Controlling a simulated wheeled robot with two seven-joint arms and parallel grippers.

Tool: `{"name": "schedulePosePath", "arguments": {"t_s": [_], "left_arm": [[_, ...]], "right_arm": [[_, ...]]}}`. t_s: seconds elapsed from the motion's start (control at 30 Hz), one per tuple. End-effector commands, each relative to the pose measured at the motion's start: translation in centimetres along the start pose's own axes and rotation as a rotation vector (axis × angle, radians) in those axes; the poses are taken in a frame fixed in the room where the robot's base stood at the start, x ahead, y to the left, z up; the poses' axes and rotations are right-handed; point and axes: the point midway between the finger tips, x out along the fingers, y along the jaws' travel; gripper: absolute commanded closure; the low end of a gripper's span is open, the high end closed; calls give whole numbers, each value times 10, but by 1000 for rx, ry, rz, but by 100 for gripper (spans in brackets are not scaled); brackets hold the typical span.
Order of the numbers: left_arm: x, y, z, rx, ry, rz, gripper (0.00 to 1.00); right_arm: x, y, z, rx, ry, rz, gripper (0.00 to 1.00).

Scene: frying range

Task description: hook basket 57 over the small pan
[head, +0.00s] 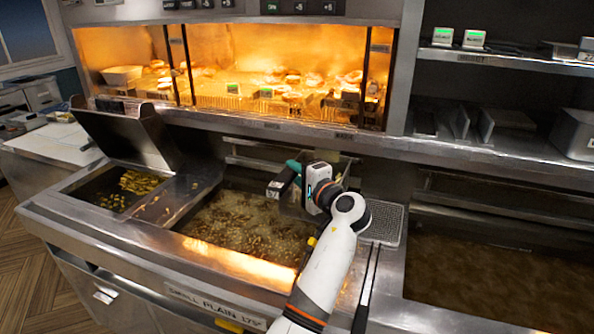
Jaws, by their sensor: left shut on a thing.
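My left gripper (308,188) is shut on the teal handle (293,167) of a basket, with a dark tag (280,184) beside it. The tag is too small to read for sure. The basket's body is mostly hidden behind my gripper and arm, over the back right of the middle pan. I cannot tell whether it touches the rim. The small pan (235,222) is the middle vat, with bubbling oil and pale bits in it; its front label seems to read small, plain, 175. My right gripper is out of view.
A raised lid (125,135) stands over a smaller left bay (115,192) holding fried pieces. A mesh rack (386,224) lies right of the pan, then a large dark-oil vat (470,270). A lit warming cabinet (235,75) and shelves stand behind.

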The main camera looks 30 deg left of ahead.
Motion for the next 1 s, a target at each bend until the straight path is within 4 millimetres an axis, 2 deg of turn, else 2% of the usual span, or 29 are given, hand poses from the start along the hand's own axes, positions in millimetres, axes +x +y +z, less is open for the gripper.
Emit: {"name": "schedulePosePath", "arguments": {"t_s": [0.23, 0.63, 1.0], "left_arm": [[4, -1, -1, -8, -2, 6, 100], [4, -1, -1, -9, -2, 6, 100], [4, -9, -1, -9, -2, 6, 100]], "right_arm": [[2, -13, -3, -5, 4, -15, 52], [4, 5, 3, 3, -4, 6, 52], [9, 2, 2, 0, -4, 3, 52]]}}
